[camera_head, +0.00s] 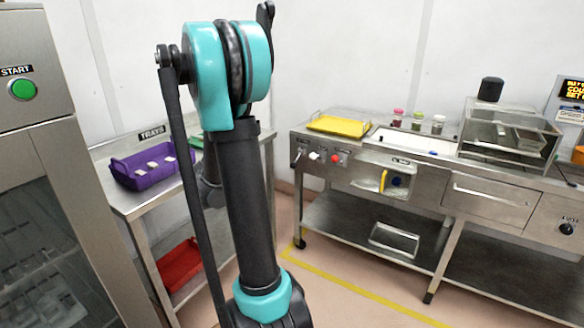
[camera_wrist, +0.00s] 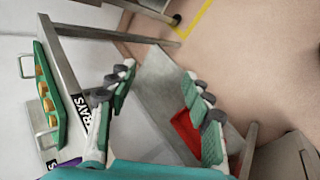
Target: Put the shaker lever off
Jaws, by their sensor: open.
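A small dark lever (camera_head: 297,157) sits at the left end of the steel bench's front panel, beside a white knob (camera_head: 314,156) and a red button (camera_head: 336,158). The labels above them are too small to read, and I cannot tell the lever's position. I cannot be sure that it is the shaker lever. In the wrist view my gripper (camera_wrist: 160,76) is open and empty, over the side table with the TRAYS label. The bench controls do not show in that view. In the head view my arm hides the gripper.
The steel bench (camera_head: 425,195) carries a yellow tray (camera_head: 340,125) and a clear-sided box (camera_head: 508,137). A purple tray (camera_head: 147,168) stands on the side table, with a red tray (camera_head: 179,265) below. A cabinet with a green START button (camera_head: 22,89) is at left. Floor before the bench is clear.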

